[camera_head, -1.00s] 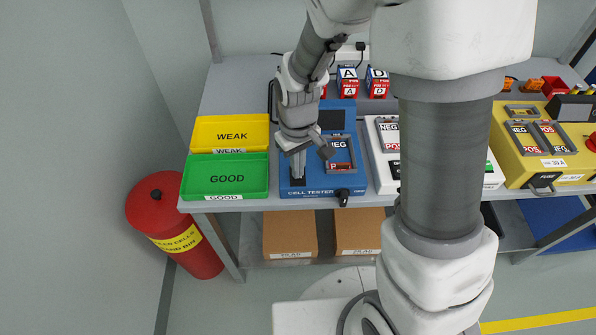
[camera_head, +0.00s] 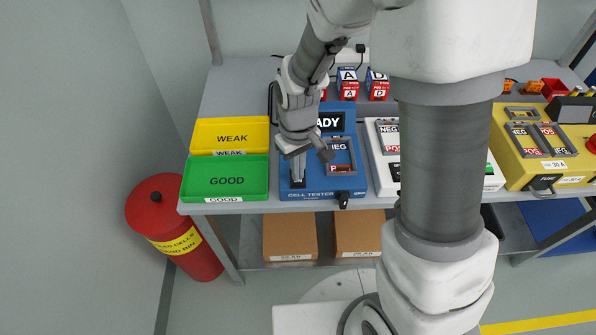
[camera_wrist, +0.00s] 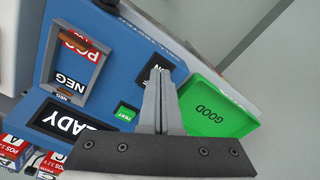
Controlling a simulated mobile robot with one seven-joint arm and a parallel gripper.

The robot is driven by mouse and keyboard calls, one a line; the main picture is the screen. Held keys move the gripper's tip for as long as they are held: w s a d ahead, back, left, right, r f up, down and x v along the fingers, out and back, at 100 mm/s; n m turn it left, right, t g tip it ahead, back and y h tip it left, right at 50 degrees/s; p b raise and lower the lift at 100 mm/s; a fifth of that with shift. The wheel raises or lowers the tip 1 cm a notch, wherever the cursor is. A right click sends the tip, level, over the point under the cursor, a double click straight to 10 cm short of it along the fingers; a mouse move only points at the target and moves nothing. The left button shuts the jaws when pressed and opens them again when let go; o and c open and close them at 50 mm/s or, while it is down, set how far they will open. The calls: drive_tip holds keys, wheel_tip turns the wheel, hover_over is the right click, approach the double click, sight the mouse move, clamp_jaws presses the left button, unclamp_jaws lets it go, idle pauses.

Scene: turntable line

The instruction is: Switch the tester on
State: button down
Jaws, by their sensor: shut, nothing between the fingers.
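The blue cell tester (camera_head: 325,194) sits on the bench, and its display (camera_head: 331,122) is lit with white letters, of which "ADY" shows. The wrist view also shows the tester (camera_wrist: 135,55) and its lit display (camera_wrist: 72,124). My gripper (camera_head: 298,182) is shut and empty, with its fingertips (camera_wrist: 157,73) over a black switch panel (camera_wrist: 137,70) at the tester's front left. The fingers hide most of that panel, so I cannot tell the switch's position or whether they touch it. A small green TEST mark (camera_wrist: 126,112) is beside the fingers.
A green GOOD tray (camera_head: 226,180) and a yellow WEAK tray (camera_head: 230,136) stand left of the tester. A white device (camera_head: 384,160) is close on its right. Red and blue cell boxes (camera_head: 347,84) stand behind. A red bin (camera_head: 172,215) is on the floor at left.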

wheel_tip(320, 180, up, 6)
drive_tip(key=p, duration=0.4)
drive_tip(key=shift+r, duration=0.15)
idle(0.5)
drive_tip(key=s+d+r+m+t, duration=0.2)
drive_tip(key=s+d+r, duration=0.1)
drive_tip(key=r, duration=0.4)
drive_tip(key=s+d+r+m+t, duration=0.1)
drive_tip(key=s+d+r, duration=0.3)
drive_tip(key=r, duration=0.3)
drive_tip(key=s+d+r+m+t, duration=0.2)
drive_tip(key=s+r, duration=0.3)
drive_tip(key=r, duration=0.3)
drive_tip(key=shift+s+d+m+t, duration=0.2)
drive_tip(key=shift+d+m+t, duration=0.1)
drive_tip(key=shift+d, duration=0.55)
